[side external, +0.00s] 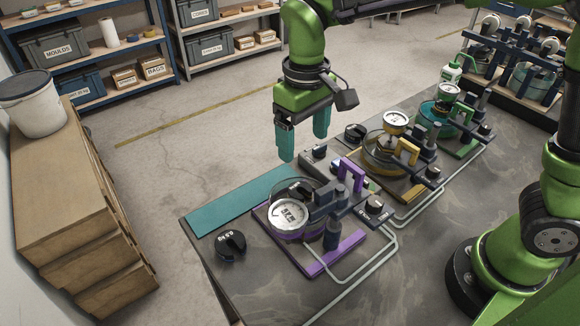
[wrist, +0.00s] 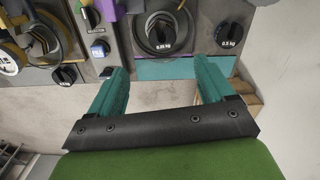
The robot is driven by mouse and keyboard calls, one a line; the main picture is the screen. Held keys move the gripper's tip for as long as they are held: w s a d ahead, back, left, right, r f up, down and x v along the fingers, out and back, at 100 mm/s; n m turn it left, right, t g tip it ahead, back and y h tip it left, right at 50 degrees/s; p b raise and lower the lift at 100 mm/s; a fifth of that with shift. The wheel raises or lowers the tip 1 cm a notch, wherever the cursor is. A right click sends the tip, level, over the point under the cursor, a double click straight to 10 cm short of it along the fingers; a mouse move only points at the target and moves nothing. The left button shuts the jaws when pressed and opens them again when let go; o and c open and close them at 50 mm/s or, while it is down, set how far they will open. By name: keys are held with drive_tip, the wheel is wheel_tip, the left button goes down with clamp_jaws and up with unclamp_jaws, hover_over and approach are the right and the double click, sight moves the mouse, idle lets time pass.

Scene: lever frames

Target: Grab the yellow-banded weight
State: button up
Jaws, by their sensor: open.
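My gripper (side external: 303,147) is open and empty, with two teal fingers pointing down. It hangs in the air near the table's far edge, by the purple lever frame (side external: 335,255). In the wrist view its fingers (wrist: 160,88) are wide apart, with bare floor between them. A dark knobbed weight (side external: 355,132) stands beside the yellow lever frame (side external: 400,188); it also shows left of the fingers in the wrist view (wrist: 65,75). Another dark weight (side external: 230,245) stands at the near left, labelled 0.5 kg in the wrist view (wrist: 230,33). I cannot make out a yellow band on any weight.
A 0.25 kg weight (wrist: 160,36) sits at the purple frame. A dark selector box (side external: 318,153) stands between the purple and yellow frames. A green lever frame (side external: 462,148) is farther back. A bare teal strip (side external: 240,200) lies along the table's edge.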

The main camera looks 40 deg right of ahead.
hover_over(298, 184)
drive_tip(key=s, duration=0.2)
drive_tip(key=f, duration=0.7)
drive_tip(key=shift+w+a, duration=0.1)
drive_tip(key=shift+w, duration=0.15)
drive_tip(key=shift+w+a+f, duration=0.1)
drive_tip(key=shift+w+f, duration=0.05)
drive_tip(key=shift+f, duration=1.2)
drive_tip(key=shift+w+a+f, duration=0.1)
drive_tip(key=shift+f, duration=1.2)
drive_tip(key=shift+c, duration=0.5)
drive_tip(key=c, duration=1.2)
